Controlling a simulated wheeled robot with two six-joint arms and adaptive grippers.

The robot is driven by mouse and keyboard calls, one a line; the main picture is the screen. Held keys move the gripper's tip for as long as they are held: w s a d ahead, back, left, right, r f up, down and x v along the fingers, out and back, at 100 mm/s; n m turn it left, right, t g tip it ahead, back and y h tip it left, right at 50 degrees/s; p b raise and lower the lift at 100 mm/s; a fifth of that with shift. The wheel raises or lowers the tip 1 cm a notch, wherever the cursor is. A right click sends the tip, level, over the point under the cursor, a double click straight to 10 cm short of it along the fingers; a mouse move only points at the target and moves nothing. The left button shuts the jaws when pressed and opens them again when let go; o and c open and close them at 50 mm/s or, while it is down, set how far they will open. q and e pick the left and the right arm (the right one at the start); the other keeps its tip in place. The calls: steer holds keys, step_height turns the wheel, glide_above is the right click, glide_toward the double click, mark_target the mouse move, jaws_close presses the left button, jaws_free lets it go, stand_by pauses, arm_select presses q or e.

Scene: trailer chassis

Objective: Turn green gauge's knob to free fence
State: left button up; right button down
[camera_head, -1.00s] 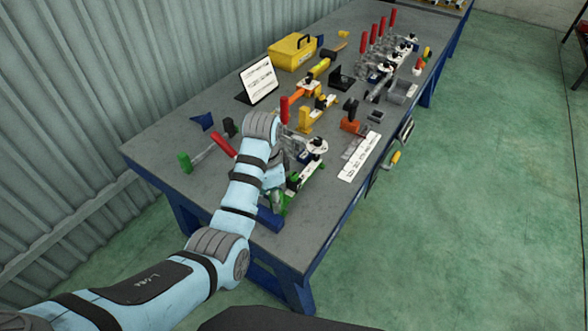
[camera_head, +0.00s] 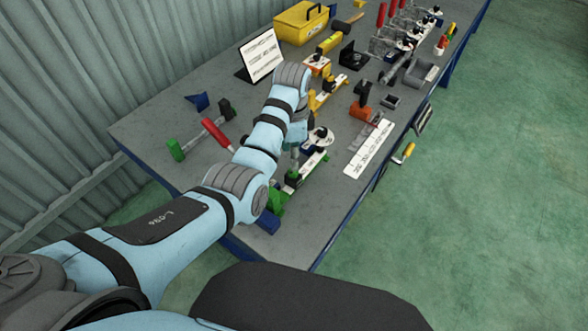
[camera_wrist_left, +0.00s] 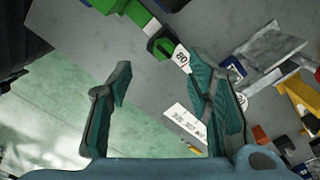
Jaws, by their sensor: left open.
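The green gauge (camera_head: 293,178) lies near the front left end of the bench, partly hidden behind my left arm. Its green parts also show at the top of the left wrist view (camera_wrist_left: 136,12), with a white plate marked 80 (camera_wrist_left: 181,60) beside them. In the head view a black knob (camera_head: 321,132) stands over a white disc beyond the green parts; I cannot tell whether it belongs to the gauge. My left gripper (camera_wrist_left: 159,65) is open, with nothing between its fingers. In the head view the arm mostly hides it. My right gripper is not in view.
A yellow gauge (camera_head: 328,93), an orange block (camera_head: 361,110) and a white scale plate (camera_head: 368,148) are farther along. A yellow toolbox (camera_head: 301,22) stands at the back. The bench's near left surface is mostly clear.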

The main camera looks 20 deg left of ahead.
mark_target(293, 173)
arm_select(q)
step_height(293, 173, down, 5)
steer(key=shift+b, duration=0.45)
steer(key=f, duration=0.2)
steer(key=shift+w+f+b, duration=0.3)
steer(key=shift+w+f, duration=0.05)
steer(key=shift+w, duration=0.05)
steer(key=shift+w+f, duration=0.1)
steer(key=shift+f, duration=0.05)
steer(key=shift+s, duration=0.2)
steer(key=shift+s+r, duration=0.1)
steer(key=shift+r, duration=0.15)
steer(key=shift+c, duration=1.1)
jaws_close()
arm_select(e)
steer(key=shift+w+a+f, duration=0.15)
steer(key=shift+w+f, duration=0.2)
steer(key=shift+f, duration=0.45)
